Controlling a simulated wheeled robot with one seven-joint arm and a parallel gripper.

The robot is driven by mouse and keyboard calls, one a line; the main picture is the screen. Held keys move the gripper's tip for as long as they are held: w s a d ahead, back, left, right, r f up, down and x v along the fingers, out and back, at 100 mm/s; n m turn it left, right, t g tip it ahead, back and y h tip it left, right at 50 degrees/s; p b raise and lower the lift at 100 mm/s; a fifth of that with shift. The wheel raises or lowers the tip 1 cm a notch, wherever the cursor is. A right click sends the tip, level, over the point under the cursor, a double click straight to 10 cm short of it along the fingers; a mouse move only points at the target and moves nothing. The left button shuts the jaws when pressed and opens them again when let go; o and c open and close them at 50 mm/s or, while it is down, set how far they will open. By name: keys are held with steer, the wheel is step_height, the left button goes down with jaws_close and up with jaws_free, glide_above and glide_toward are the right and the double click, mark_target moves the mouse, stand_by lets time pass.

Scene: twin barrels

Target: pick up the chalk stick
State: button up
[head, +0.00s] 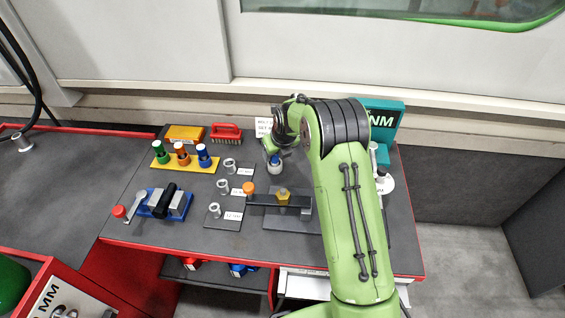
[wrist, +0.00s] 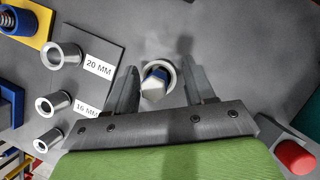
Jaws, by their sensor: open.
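What looks like the chalk stick (wrist: 154,88) is a pale, faceted piece with a blue band, seen end-on in the wrist view. It stands inside a round, light-rimmed holder (wrist: 172,70). My gripper (wrist: 159,80) is open, with one finger on each side of the holder and stick. I cannot tell whether either finger touches them. In the head view the holder (head: 275,168) sits on the grey bench top just below my gripper (head: 272,152), with something blue in it. My gripper and arm partly hide this spot.
Metal sleeves on labelled plates (head: 229,165) stand to the left, with a yellow rack (head: 184,160) of coloured pegs beyond. A dark clamp bar with an orange knob (head: 248,188) lies in front. A teal case (head: 385,120) stands behind my arm. The bench has a red edge (head: 250,261).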

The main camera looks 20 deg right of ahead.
steer(key=shift+w+a+f, duration=0.1)
steer(key=shift+w+f, duration=0.15)
steer(key=shift+f, duration=0.2)
steer(key=shift+s+a+r, duration=0.1)
steer(key=shift+a+r, duration=0.05)
steer(key=shift+a, duration=0.2)
jaws_close()
steer(key=shift+d, duration=0.1)
step_height(320, 180, up, 10)
steer(key=p, duration=0.3)
